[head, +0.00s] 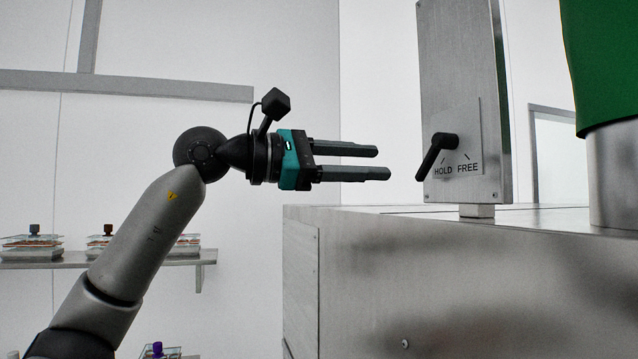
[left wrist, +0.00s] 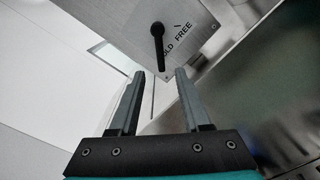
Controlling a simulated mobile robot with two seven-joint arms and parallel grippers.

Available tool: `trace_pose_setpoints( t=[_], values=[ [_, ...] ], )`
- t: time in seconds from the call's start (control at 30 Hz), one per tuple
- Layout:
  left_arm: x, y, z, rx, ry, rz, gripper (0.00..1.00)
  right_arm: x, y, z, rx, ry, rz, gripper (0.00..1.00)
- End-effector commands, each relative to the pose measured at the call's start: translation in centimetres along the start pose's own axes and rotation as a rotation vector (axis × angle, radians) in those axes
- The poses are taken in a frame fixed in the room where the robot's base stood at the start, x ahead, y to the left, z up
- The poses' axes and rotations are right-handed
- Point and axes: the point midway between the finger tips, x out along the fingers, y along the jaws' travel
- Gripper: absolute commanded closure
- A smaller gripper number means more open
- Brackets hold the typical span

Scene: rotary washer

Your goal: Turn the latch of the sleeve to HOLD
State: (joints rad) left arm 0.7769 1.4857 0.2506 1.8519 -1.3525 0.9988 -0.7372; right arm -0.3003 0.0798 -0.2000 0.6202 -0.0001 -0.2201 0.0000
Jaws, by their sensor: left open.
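The latch (head: 437,156) is a black lever on a metal plate marked HOLD and FREE. In the head view its handle points down and left from its pivot, on the HOLD side. In the left wrist view the latch lies just beyond the fingertips (left wrist: 160,74). My right gripper is not in view.
The upright metal panel (head: 462,70) carries the latch plate and stands over a steel cabinet (head: 450,270). A green body (head: 612,60) above a pale metal cylinder stands at the right. A shelf (head: 60,263) with containers is at the lower left.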

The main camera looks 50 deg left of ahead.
Motion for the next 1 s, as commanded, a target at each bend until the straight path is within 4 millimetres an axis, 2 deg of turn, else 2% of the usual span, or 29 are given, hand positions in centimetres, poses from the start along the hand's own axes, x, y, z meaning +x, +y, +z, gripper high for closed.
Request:
trace_pose_setpoints(
  t=[0.03,0.1,0.4,0.57,1.0],
  values=[
    [-0.9,-0.2,-0.3,0.001,-0.001,0.004,0.53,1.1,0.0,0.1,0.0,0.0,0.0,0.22],
    [-2.0,-0.2,-0.2,0.001,-0.003,0.004,0.53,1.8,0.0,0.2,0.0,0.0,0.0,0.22],
    [-6.0,-0.1,-0.1,0.001,-0.002,0.002,0.53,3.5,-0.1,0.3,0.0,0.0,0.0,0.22],
    [-6.7,0.0,0.0,0.002,-0.001,0.001,0.53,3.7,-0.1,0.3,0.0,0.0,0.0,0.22],
    [-6.6,0.0,0.0,0.001,-0.001,0.001,0.53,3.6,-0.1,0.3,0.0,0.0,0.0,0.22]
  ],
)
